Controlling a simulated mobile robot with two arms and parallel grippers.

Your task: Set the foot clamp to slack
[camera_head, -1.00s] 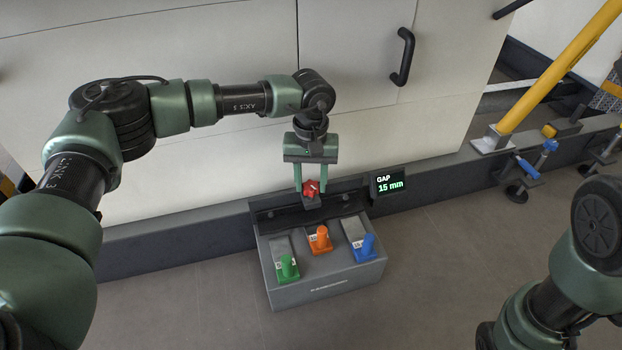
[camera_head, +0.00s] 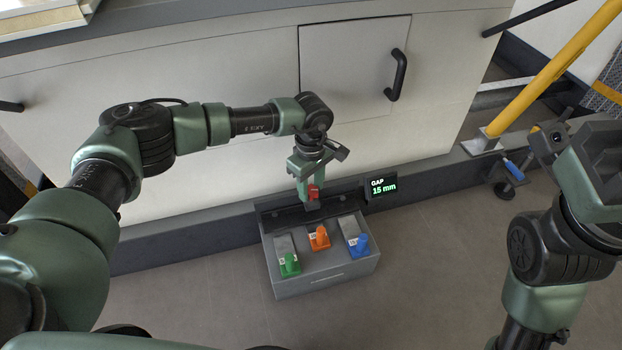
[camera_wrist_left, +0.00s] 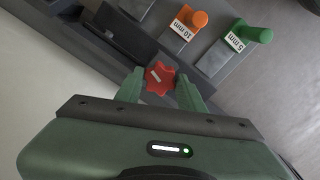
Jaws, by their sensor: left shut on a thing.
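A red star-shaped knob (camera_head: 314,192) sits at the back of a grey box (camera_head: 325,281) on the floor, against the low plinth. My left gripper (camera_head: 312,193) reaches down to it and is shut on it, fingers on opposite sides. In the left wrist view the red knob (camera_wrist_left: 160,77) shows a pale mark on its face, between the green fingers. A display (camera_head: 382,186) beside the box reads GAP 15 mm. My right gripper (camera_head: 600,165) is at the right edge; its fingers cannot be made out.
On the box stand a green peg (camera_head: 289,263), labelled 5 mm in the wrist view, an orange peg (camera_head: 319,238), labelled 10 mm, and a blue peg (camera_head: 359,244). A blue-handled clamp (camera_head: 512,169) and a yellow post (camera_head: 555,68) stand at right. The front floor is clear.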

